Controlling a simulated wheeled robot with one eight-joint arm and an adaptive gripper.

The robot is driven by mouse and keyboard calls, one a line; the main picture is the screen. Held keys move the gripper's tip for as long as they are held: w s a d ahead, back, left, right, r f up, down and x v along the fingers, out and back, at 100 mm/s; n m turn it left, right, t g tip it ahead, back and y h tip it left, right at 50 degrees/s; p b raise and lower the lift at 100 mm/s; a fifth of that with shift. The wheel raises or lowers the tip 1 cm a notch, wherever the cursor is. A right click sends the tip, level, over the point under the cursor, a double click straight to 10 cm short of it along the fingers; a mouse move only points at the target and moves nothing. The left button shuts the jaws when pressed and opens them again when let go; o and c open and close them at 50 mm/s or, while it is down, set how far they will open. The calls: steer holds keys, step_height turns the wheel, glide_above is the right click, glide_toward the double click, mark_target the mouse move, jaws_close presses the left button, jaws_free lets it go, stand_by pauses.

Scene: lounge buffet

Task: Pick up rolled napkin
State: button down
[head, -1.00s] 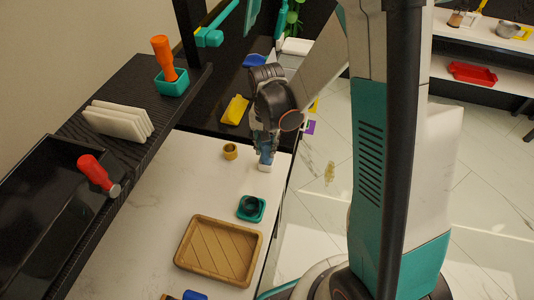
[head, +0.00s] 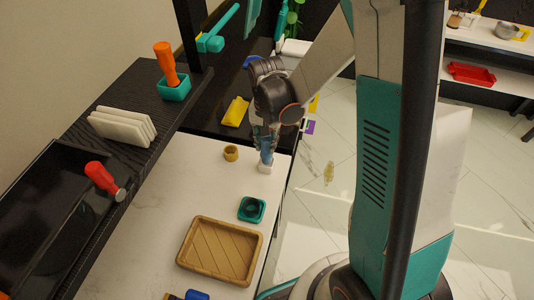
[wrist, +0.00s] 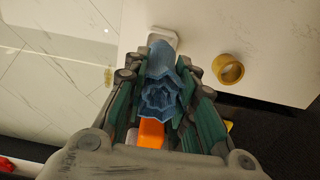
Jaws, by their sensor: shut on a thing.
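The rolled napkin (wrist: 161,88) is blue, with a layered, spiral end facing the wrist camera. It also shows in the head view (head: 266,155), standing about upright at the far right corner of the white tabletop. My gripper (wrist: 160,78) is shut on it, with green-padded fingers on both sides; in the head view my gripper (head: 265,138) is above the corner. A small white block-like piece (head: 265,169) is at the napkin's lower end. I cannot tell whether the napkin rests in it or is just clear of it.
A tan ring (head: 231,153) lies left of the napkin. A teal square holder (head: 251,208) and a wooden tray (head: 219,250) are nearer on the white table. The dark shelf at left carries white slabs (head: 122,127) and a teal cup (head: 173,88). Table between is clear.

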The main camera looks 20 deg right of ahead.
steer(key=shift+r+p, duration=1.15)
steer(key=shift+r, duration=0.8)
